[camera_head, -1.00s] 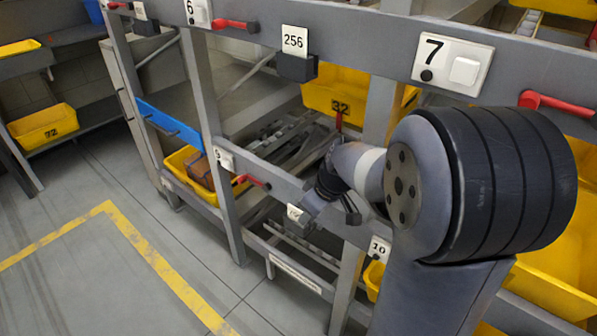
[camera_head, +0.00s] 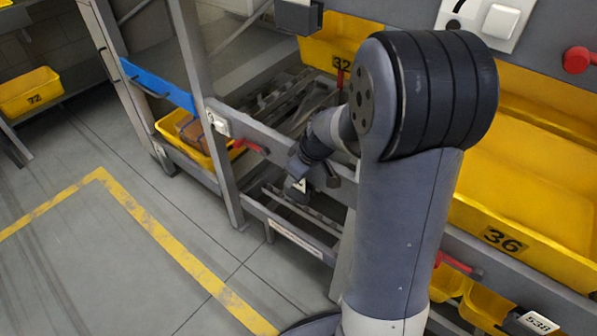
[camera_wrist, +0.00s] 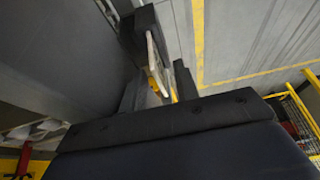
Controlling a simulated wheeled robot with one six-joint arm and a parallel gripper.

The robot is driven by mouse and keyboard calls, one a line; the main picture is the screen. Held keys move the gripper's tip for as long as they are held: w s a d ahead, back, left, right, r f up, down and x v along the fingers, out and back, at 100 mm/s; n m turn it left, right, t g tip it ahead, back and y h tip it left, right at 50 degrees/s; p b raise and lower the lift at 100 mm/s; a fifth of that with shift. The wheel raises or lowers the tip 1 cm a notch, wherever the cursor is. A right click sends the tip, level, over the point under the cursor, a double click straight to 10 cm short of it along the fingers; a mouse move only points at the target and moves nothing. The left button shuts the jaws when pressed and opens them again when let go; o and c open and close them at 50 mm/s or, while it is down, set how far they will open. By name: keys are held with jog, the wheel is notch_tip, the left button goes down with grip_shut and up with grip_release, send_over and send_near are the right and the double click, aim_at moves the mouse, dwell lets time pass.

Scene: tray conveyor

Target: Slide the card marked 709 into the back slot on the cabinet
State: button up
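A small white card (camera_head: 300,184) shows by my gripper (camera_head: 318,178) at the lower rail in the head view; its marking is too small to read. In the wrist view a pale card (camera_wrist: 154,62) shows nearly edge-on, beside a dark block. My gripper (camera_wrist: 158,88) has its dark fingers apart there, with the card between them and a gap on the right side. I cannot tell whether the card touches the left finger. No number 709 is legible, and I cannot make out the back slot.
The grey cabinet rail (camera_head: 275,146) has red handles. A card marked 538 (camera_head: 538,322) sits at the lower right. The floor at left is clear, with yellow lines (camera_head: 150,230).

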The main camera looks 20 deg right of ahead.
jog(key=shift+c, duration=0.3)
grip_shut()
jog(key=shift+r, duration=0.15)
jog(key=shift+r+p, duration=1.75)
jog(key=shift+r, duration=0.75)
jog(key=shift+r, duration=0.1)
jog(key=shift+r+p, duration=1.25)
jog(key=shift+r, duration=0.7)
